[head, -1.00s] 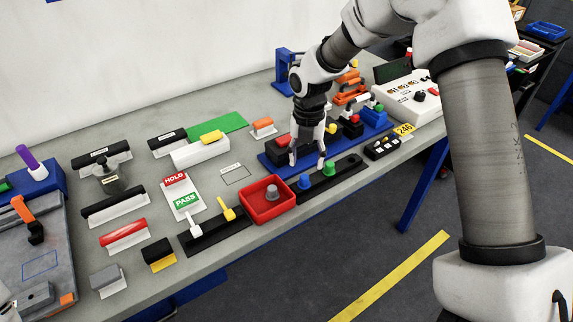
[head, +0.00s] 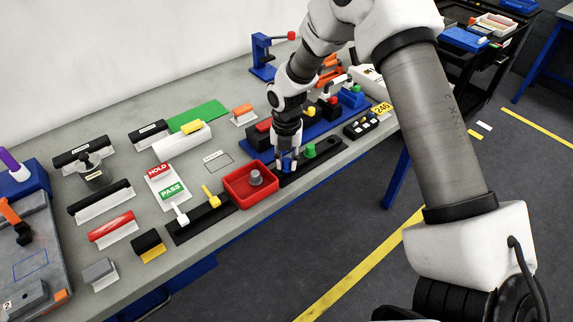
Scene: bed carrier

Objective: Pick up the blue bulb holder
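The blue bulb holder (head: 288,163) is a small blue piece at the black strip (head: 322,159) near the table's front edge. My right gripper (head: 287,168) points down over it, with its fingers on either side and hiding most of it. I cannot tell whether the fingers press on it or whether it still rests on the strip. A green holder (head: 310,150) stands on the same strip just to the right. My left gripper is not in view.
A red tray (head: 236,190) with a grey knob stands just left of the gripper. A second black strip (head: 190,228) holds yellow and white pieces. Behind lies a blue board (head: 322,128) with several blocks. A control box (head: 362,127) is at the right.

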